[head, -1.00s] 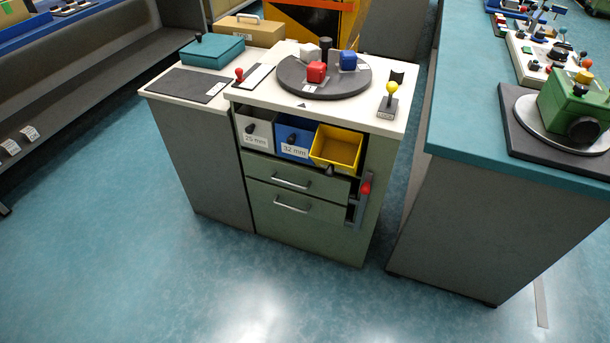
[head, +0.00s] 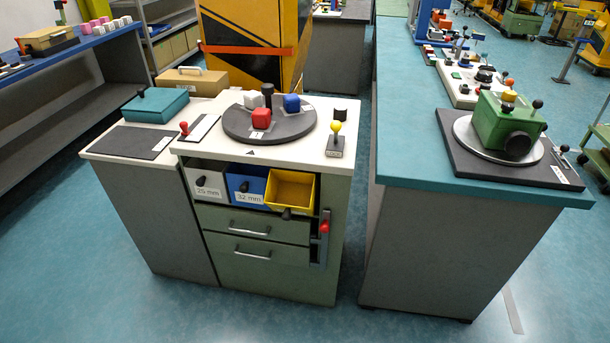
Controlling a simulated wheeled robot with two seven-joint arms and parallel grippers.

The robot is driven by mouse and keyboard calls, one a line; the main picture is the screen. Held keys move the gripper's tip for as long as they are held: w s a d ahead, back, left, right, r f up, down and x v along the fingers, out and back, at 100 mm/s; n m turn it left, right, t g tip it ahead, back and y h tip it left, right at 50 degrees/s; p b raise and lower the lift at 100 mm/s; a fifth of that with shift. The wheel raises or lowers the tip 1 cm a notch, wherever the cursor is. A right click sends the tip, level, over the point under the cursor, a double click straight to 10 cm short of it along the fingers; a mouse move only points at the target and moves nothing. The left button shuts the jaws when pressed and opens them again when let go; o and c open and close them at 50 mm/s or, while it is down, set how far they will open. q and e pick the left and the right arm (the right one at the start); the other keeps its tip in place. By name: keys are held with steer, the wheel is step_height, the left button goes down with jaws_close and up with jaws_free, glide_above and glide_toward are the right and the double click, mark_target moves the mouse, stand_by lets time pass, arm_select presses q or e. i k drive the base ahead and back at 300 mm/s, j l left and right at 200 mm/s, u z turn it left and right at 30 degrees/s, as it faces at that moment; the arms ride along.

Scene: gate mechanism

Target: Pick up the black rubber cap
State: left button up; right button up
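A short black cylinder (head: 340,115) stands at the back right corner of the white-topped cabinet (head: 300,168), behind a yellow-knobbed lever (head: 336,139). It looks like the black rubber cap, but its material is too small to tell. Black knobs also show on the bins and on the teal box. Neither of my grippers is in view.
The turntable carries a white, a red (head: 261,118) and a blue block (head: 292,103). Below are grey, blue and yellow (head: 290,188) bins above drawers. A teal-topped bench (head: 420,172) with a green device (head: 505,125) stands right. Open floor lies in front and left.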

mark_target(341, 112)
steer(key=i+u, duration=0.3)
steer(key=i, duration=0.25)
steer(key=i+l+u, duration=0.25)
steer(key=i, duration=0.25)
